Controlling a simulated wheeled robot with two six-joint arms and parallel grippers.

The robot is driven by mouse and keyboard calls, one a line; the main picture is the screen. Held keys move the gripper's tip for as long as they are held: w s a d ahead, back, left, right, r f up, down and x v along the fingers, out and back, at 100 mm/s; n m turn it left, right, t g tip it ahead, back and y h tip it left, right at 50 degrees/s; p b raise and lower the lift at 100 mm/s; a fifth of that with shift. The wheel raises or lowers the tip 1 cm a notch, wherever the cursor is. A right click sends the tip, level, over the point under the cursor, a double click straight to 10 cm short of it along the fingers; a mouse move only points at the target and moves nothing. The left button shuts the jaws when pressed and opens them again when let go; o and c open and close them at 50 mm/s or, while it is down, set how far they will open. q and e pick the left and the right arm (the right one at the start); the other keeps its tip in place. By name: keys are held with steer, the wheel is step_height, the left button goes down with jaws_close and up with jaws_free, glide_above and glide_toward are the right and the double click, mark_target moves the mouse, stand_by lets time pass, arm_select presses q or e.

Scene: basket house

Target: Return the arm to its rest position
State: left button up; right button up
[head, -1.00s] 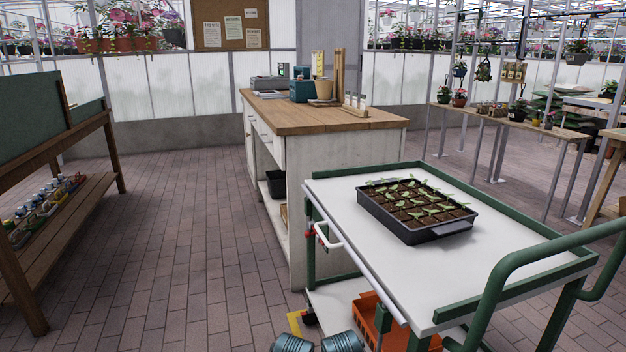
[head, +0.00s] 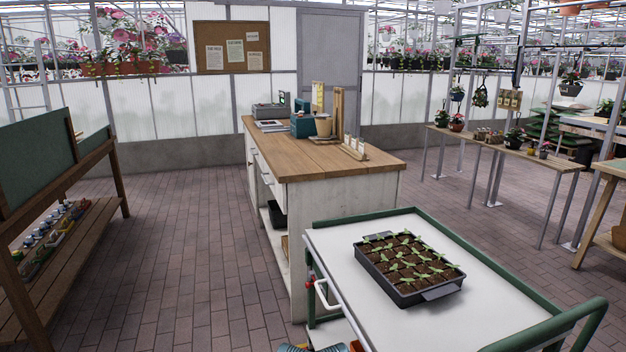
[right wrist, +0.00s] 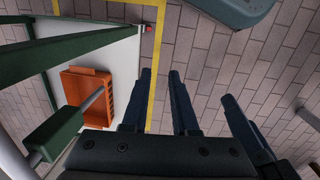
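My right gripper (right wrist: 160,72) shows in the right wrist view. Its two dark fingers stand slightly apart, with floor and a yellow line visible between them and nothing held. A third dark bar lies to their right; I cannot tell what it belongs to. The gripper is over the floor beside the cart's white lower shelf (right wrist: 115,50). Neither gripper shows in the head view, and my left gripper is in no view.
The green-framed cart (head: 335,250) stands close at right, bearing a black seedling tray (head: 405,291). An orange crate (right wrist: 88,92) is on its lower shelf. A wooden-topped bench (head: 290,160) stands behind it. Brick floor (head: 185,260) is open at left, beside a wooden rack (head: 85,270).

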arm_select(q)
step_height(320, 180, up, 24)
steer(key=p, duration=2.1)
arm_select(e)
step_height(320, 180, up, 24)
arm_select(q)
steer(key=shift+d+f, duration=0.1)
arm_select(e)
steer(key=shift+f, duration=0.1)
